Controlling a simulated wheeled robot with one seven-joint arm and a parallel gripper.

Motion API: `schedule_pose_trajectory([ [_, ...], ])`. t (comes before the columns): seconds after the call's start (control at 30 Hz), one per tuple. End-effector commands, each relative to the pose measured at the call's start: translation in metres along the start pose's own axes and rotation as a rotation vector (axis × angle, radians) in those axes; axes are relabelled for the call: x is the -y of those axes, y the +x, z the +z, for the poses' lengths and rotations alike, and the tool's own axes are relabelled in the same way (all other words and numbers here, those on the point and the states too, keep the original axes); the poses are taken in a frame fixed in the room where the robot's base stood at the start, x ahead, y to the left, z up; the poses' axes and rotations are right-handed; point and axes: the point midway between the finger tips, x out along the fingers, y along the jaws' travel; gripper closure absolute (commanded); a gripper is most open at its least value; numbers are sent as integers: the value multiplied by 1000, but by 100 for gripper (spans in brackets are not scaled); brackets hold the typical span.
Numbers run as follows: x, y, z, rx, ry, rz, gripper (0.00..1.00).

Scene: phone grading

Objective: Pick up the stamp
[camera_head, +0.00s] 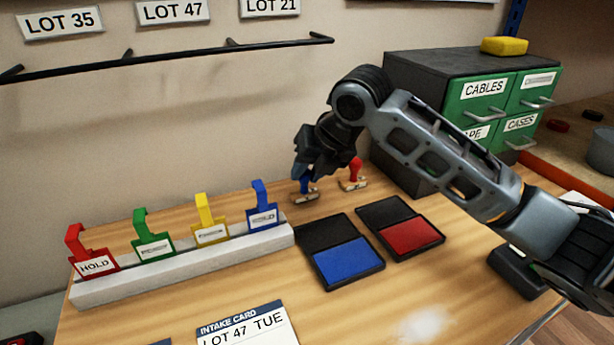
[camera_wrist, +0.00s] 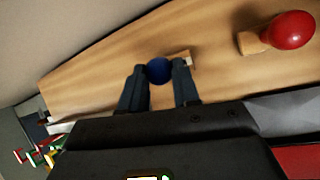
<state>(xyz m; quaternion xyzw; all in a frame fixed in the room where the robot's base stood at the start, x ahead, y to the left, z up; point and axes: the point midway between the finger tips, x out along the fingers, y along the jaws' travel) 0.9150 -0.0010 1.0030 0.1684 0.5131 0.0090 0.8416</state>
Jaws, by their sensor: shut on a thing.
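A blue-handled stamp (camera_head: 304,192) with a wooden base is at the back of the table. My gripper (camera_head: 303,176) is over it, with its fingers around the blue handle. In the wrist view the blue round knob (camera_wrist: 159,70) sits between the two fingertips of my gripper (camera_wrist: 159,76), and part of the wooden base (camera_wrist: 184,59) shows behind them. Whether the base touches the table is hard to tell. A red-handled stamp (camera_head: 354,172) stands just to the right; its red knob also shows in the wrist view (camera_wrist: 290,30).
An open blue ink pad (camera_head: 348,262) and a red ink pad (camera_head: 410,236) lie in front of the stamps. A white rack (camera_head: 190,268) with colored tags stands left. A cabinet with green drawers (camera_head: 488,98) stands at the back right. An intake card (camera_head: 246,328) lies in front.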

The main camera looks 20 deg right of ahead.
Motion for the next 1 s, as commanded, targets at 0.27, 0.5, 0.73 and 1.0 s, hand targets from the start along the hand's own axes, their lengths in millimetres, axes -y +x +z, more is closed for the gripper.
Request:
schedule_pose_trajectory([
  [0.27, -4, -35, 19, 5, 2, -2, 100],
  [0.5, 38, -74, 41, 5, 3, -2, 100],
  [0.73, 67, -103, 56, 3, 1, -1, 100],
  [1.0, 80, -117, 64, 2, -1, 0, 100],
])
